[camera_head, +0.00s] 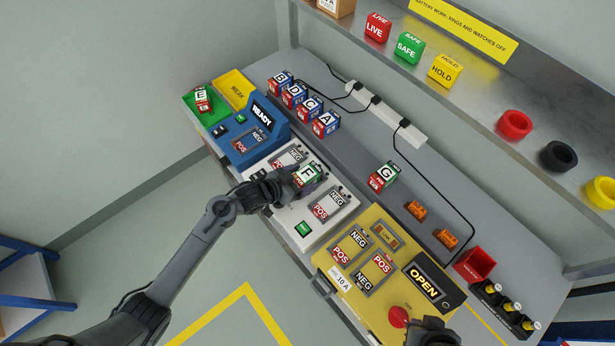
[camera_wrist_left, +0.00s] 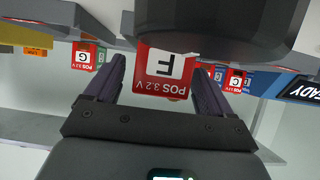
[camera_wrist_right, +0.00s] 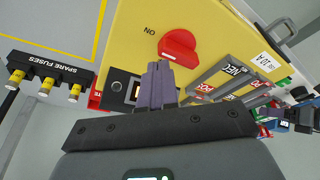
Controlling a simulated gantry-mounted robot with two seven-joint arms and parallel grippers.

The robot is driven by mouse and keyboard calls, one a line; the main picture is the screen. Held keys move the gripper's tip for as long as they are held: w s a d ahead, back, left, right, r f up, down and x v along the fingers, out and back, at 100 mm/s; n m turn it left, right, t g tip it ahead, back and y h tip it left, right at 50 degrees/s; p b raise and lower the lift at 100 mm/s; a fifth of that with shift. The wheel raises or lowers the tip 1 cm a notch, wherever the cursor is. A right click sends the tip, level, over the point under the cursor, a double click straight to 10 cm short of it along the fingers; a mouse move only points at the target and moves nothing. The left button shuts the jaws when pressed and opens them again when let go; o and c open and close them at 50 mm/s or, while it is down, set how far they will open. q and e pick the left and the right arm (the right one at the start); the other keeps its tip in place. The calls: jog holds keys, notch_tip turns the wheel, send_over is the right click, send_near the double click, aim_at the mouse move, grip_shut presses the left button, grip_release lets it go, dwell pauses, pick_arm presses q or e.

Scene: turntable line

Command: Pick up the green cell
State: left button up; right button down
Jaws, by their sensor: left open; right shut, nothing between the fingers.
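A cell marked F (camera_head: 308,174), with green sides and a red POS label, is at the white two-bay unit (camera_head: 291,212). My left gripper (camera_head: 290,185) is open around it. In the left wrist view the F cell (camera_wrist_left: 163,88) shows between the two fingers, with gaps visible on both sides. Another green-sided cell, marked G (camera_head: 384,177), stands apart on the bench to the right. My right gripper (camera_wrist_right: 155,75) is shut and empty, in front of the yellow unit's red knob (camera_wrist_right: 178,46); its tips are hard to see in the head view.
Blue-sided cells A (camera_head: 326,123), B, C and D stand in a row behind. Cell E (camera_head: 202,98) lies in a green tray at the left, next to the blue READY unit (camera_head: 262,128). The yellow OPEN unit (camera_head: 345,290) stands at the right. Black cords cross the bench from a power strip (camera_head: 385,112).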

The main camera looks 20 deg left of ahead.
pick_arm(q)
jog(key=shift+w+d+f, duration=0.3)
jog(key=shift+w+f, duration=0.1)
jog(key=shift+w, duration=0.05)
jog(key=shift+c, duration=0.2)
jog(key=c, duration=1.4)
jog(key=shift+r, duration=0.15)
jog(key=shift+c, duration=0.4)
